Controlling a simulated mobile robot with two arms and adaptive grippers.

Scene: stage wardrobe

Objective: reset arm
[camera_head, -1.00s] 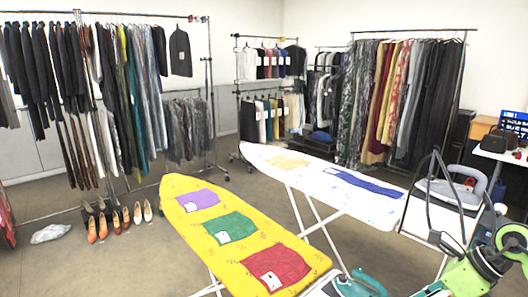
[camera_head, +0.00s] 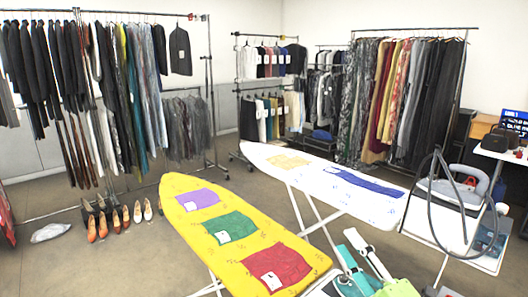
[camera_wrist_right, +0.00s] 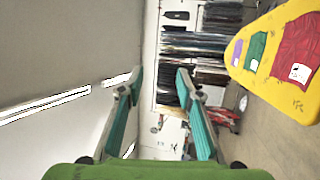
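My right gripper (camera_head: 357,243) shows at the bottom right of the head view, with teal and white fingers and a light green body. In the right wrist view (camera_wrist_right: 159,78) its two fingers stand apart with nothing between them, so it is open and empty. It appears beside the near end of the white ironing board, and I cannot tell the exact gap. My left gripper is in neither view.
A yellow ironing board (camera_head: 182,184) bears purple, green and red cloths. A white ironing board (camera_head: 262,153) stands behind it. Clothes racks line the back. Bare floor (camera_head: 110,265) lies at left.

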